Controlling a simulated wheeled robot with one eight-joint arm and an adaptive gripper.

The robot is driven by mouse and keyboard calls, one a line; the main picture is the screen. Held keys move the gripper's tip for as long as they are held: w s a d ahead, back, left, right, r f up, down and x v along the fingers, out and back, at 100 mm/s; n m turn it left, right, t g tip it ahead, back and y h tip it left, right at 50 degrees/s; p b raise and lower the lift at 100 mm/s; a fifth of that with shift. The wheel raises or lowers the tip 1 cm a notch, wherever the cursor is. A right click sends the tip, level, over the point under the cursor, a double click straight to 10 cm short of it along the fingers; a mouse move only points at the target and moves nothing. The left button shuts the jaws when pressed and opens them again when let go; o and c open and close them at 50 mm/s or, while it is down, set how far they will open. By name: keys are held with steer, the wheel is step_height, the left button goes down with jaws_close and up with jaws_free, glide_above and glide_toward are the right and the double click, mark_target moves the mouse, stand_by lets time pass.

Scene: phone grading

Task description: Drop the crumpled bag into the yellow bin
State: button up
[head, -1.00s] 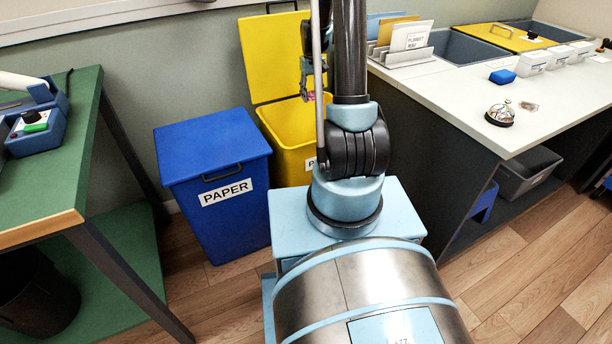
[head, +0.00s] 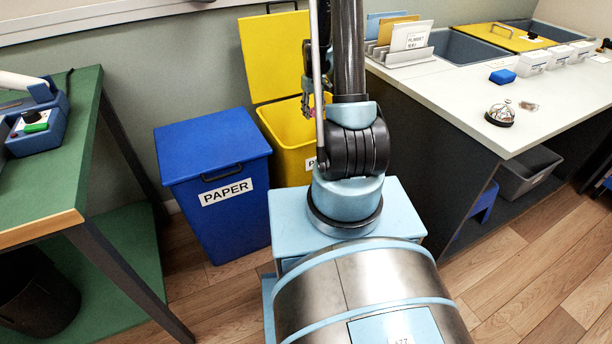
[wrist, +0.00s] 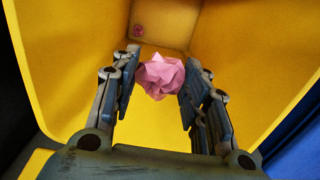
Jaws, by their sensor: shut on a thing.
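The crumpled bag (wrist: 161,76) is a pink wad. In the wrist view it sits between the two fingers of my gripper (wrist: 160,82), which is shut on it. The open yellow bin (wrist: 60,50) surrounds the bag in this view, with its inside walls and floor below. In the head view the yellow bin (head: 284,125) stands against the wall with its lid raised. My gripper (head: 308,103) is over its opening there, partly hidden by my arm, and only a trace of pink shows.
A small pink thing (wrist: 138,30) lies on the bin's floor. The closed blue PAPER bin (head: 212,165) stands left of the yellow bin. A white-topped counter (head: 450,95) is at the right, a green table (head: 50,175) at the left.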

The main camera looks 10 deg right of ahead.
steer(key=o, duration=0.7)
steer(key=shift+o, duration=0.2)
step_height(320, 180, up, 12)
stand_by(0.6)
steer(key=shift+w, duration=0.1)
